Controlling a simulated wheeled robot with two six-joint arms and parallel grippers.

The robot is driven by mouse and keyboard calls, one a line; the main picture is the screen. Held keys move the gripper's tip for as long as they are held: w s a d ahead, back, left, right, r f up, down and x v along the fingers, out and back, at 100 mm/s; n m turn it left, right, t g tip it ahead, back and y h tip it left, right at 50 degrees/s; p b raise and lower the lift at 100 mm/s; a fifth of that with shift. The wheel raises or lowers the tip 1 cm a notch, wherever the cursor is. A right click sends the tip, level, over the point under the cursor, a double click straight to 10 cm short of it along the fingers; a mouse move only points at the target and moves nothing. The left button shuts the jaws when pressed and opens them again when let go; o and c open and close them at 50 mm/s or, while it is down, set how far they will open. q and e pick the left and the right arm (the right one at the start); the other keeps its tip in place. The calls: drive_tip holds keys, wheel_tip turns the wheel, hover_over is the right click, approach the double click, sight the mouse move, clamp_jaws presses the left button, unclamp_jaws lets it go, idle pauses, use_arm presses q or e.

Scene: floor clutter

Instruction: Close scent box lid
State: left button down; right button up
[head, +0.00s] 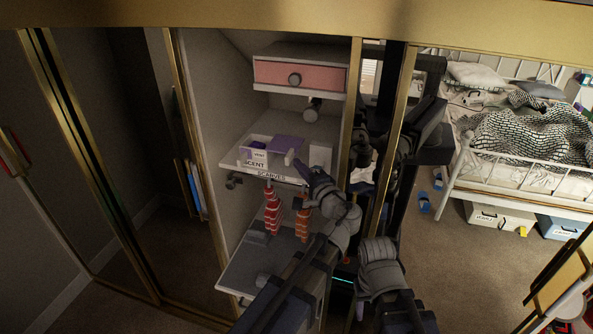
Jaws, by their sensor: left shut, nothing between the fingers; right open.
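The scent box (255,155) is a small white box with a label on its front, on the left of the wardrobe's middle shelf. Purple shows at its open top. A flat purple panel (288,142), apparently its lid, stands out to the right of the box, so the box looks open. My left gripper (298,163) is shut and empty, just right of the box and below the panel; I cannot tell whether it touches either. My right gripper (372,268) is lower and further right, away from the box, open; its fingers are hard to make out.
A pink drawer (300,75) is above the shelf. A white item (321,155) stands right of my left gripper. Red (273,212) and orange (302,225) striped scarves hang below. Gold-framed mirrored doors flank the wardrobe; a bed (520,140) shows at right.

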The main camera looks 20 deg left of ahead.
use_arm(q)
drive_tip(key=shift+w+a, duration=0.3)
drive_tip(key=shift+w, duration=0.05)
drive_tip(key=shift+s+d, duration=0.1)
drive_tip(key=a, duration=0.9)
drive_tip(key=shift+w+a, duration=0.2)
drive_tip(key=shift+s, duration=0.1)
